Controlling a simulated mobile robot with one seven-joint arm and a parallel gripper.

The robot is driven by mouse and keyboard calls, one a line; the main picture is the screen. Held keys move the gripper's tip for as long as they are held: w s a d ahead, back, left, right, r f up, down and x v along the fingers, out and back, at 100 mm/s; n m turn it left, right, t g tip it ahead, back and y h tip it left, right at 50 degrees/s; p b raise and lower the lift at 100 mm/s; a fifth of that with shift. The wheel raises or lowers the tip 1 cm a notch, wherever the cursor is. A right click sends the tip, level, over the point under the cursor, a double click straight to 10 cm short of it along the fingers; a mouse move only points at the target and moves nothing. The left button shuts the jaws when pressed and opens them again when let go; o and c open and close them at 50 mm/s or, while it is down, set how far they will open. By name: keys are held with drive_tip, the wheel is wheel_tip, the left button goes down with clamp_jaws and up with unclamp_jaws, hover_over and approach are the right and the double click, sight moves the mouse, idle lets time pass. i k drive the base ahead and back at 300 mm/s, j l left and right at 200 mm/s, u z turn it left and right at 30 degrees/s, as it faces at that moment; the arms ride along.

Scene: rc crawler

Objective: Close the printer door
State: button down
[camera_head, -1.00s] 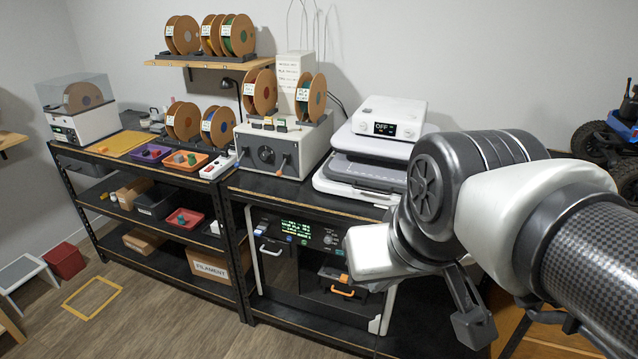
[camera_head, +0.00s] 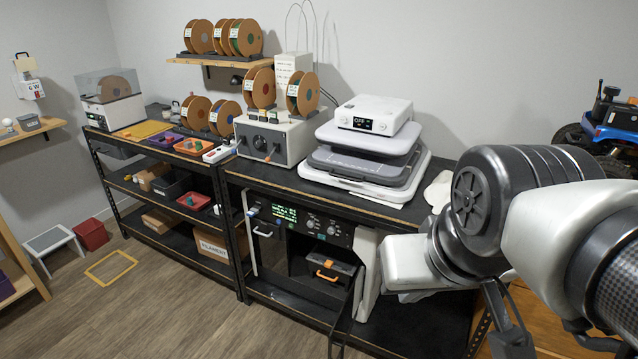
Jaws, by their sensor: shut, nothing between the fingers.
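The printer (camera_head: 318,228) is a white and dark cabinet on the shelf under the worktop, with a lit green display and knobs on its front. Its front is open, and a dark box with an orange handle shows inside. My arm hides part of the area right of the printer.
A flat white and grey machine (camera_head: 365,160) stands on the worktop above the printer. A shelf upright (camera_head: 236,240) stands left of the printer. The wooden floor (camera_head: 200,325) in front is clear, apart from a yellow frame (camera_head: 111,268) further left.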

sight(340, 331)
drive_tip(key=i+l+u, duration=0.5)
drive_tip(key=i+l, duration=0.35)
drive_tip(key=l, duration=0.1)
